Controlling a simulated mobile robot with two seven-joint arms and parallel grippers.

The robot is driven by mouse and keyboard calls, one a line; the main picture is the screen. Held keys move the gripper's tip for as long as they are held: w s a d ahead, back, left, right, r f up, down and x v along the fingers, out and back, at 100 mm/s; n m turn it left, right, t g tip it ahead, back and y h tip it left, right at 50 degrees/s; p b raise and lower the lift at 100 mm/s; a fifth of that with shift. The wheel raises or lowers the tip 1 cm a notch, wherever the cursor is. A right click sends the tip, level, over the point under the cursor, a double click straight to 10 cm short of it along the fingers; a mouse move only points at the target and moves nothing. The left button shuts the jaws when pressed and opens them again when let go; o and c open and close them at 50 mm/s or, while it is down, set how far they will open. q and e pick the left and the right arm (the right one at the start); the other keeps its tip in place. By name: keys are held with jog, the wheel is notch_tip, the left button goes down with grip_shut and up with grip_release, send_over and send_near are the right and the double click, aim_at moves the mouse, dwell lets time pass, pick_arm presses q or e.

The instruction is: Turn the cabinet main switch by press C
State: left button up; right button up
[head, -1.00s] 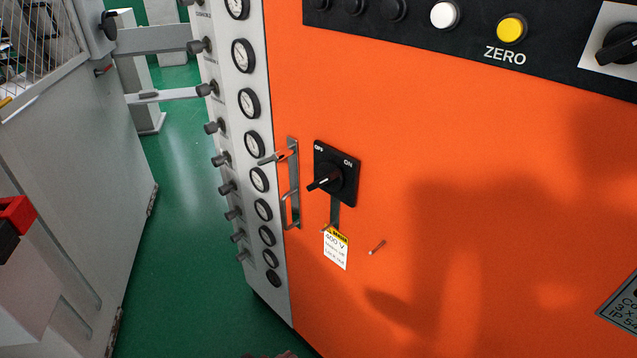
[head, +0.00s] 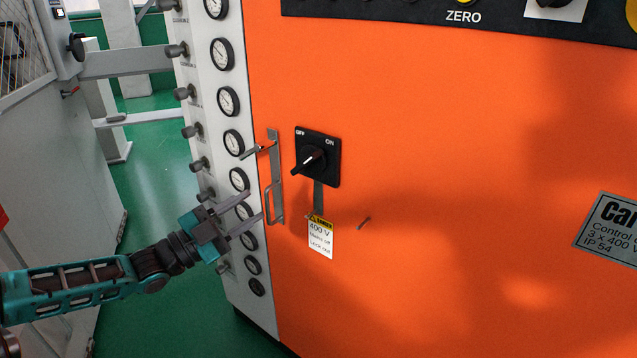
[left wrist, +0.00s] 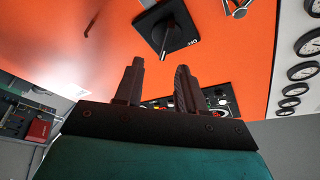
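The main switch (head: 311,160) is a black rotary knob on a black square plate marked OFF and ON, on the orange cabinet (head: 430,180). My left gripper (head: 257,206) is left of and below the switch, in front of the gauge column and near the metal hasp (head: 274,180). Its two fingers (left wrist: 161,78) are apart with nothing between them, clear of the switch. My right gripper is not in view.
A 400 V warning tag (head: 320,238) hangs below the switch, and a small pin (head: 363,223) sticks out to its right. Gauges (head: 222,54) and knobs line the cabinet's left edge. The green floor (head: 155,180) left of the cabinet is clear.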

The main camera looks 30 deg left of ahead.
aim_at(300, 167)
pick_arm(q)
jog(key=shift+m, duration=0.4)
jog(key=shift+a+r+b+x, duration=0.1)
jog(key=shift+r+b+x, duration=0.25)
jog(key=shift+x, duration=1.95)
jog(key=shift+a+r+b+x, duration=0.15)
jog(key=shift+b+x, duration=0.3)
jog(key=shift+x, duration=1.8)
jog(key=shift+d+r+b+x, duration=0.1)
jog(key=shift+r+b+x, duration=0.25)
jog(key=shift+x, duration=1.95)
jog(key=shift+s+f, duration=0.1)
jog(key=shift+s, duration=0.1)
grip_shut()
